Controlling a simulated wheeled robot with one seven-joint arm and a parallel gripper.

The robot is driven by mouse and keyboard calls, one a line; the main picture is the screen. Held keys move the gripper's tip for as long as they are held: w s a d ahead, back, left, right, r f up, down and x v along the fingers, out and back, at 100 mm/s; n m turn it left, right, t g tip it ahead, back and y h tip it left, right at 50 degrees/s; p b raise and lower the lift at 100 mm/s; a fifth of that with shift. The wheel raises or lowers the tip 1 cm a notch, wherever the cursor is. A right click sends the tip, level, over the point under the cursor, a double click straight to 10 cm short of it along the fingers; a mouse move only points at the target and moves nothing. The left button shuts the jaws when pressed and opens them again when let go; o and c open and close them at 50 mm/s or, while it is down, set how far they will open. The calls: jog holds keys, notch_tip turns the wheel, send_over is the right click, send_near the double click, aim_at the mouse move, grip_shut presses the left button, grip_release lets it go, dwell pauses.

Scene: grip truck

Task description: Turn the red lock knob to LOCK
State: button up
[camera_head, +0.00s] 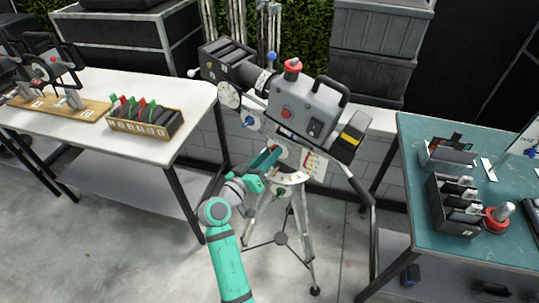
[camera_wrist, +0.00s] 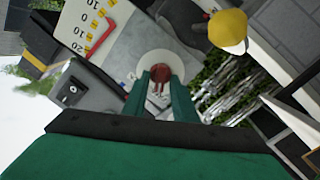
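The camera (camera_head: 305,105) sits on a tripod (camera_head: 281,238) in the middle of the head view. The red lock knob (camera_wrist: 158,87) shows in the wrist view in front of a pale round disc (camera_wrist: 160,62), between my two fingers. My gripper (camera_head: 270,160) reaches the tripod head from the front left; it also shows in the wrist view (camera_wrist: 160,82). Its teal fingers are apart, one on each side of the knob, and I see no clear contact. Any LOCK marking by the knob is too small to read.
A numbered scale (camera_wrist: 97,22) and a yellow knob (camera_wrist: 228,28) are close to my fingers. A white table (camera_head: 185,92) stands left, with a rack of clips (camera_head: 145,125). A teal-topped table (camera_head: 440,220) stands right. The tripod legs spread below my gripper.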

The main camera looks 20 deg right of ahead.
jog(key=shift+c, duration=1)
jog(key=shift+m, duration=0.3)
jog(key=m, duration=0.5)
jog(key=shift+s, duration=0.1)
jog(key=m, duration=0.6)
jog(key=shift+s+d, duration=0.1)
jog(key=shift+d, duration=0.05)
jog(key=shift+m, duration=0.3)
jog(key=o, duration=0.7)
